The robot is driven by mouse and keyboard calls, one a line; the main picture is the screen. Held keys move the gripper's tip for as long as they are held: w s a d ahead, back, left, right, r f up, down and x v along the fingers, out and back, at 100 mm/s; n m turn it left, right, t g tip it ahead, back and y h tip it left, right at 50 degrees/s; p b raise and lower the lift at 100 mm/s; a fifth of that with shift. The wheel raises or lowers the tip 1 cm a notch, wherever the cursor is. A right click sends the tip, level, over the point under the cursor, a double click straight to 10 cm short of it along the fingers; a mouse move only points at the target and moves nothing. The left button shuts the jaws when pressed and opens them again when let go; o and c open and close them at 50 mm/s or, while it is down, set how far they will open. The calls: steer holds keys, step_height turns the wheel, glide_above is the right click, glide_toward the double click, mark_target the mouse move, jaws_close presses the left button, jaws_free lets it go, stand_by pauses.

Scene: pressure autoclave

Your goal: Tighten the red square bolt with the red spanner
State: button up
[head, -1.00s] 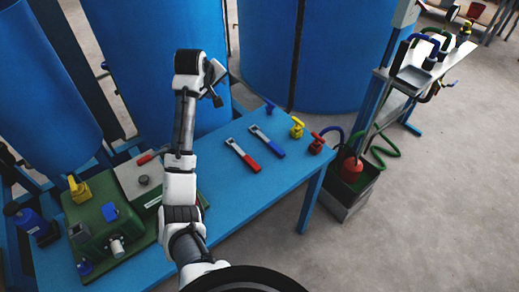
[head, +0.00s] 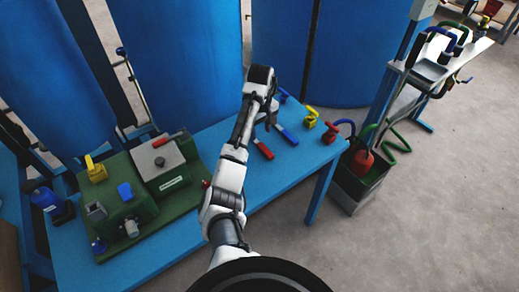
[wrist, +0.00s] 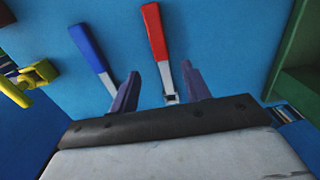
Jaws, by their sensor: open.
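The red spanner (head: 263,149) lies on the blue table; its red handle also shows in the wrist view (wrist: 154,35), pointing away from my gripper. My gripper (wrist: 160,88) is open, and the spanner's metal end shows between its two fingers, partly hidden by the gripper body. In the head view my gripper (head: 268,115) is over the spanners and hides the red one's far end. The blue spanner (wrist: 91,50) lies beside it, left of the left finger in the wrist view. I cannot make out the red square bolt for certain.
A green machine (head: 130,215) with a grey block (head: 160,165) and a red lever stands on the table's left. Yellow (head: 311,115) and red (head: 330,131) valves stand near the right edge. Blue tanks (head: 180,60) rise behind. The table front right is clear.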

mark_target(260, 144)
steer(key=shift+s+f, duration=0.15)
steer(key=shift+f, duration=1.3)
steer(key=shift+s+f, duration=0.15)
steer(key=shift+f, duration=1.25)
jaws_close()
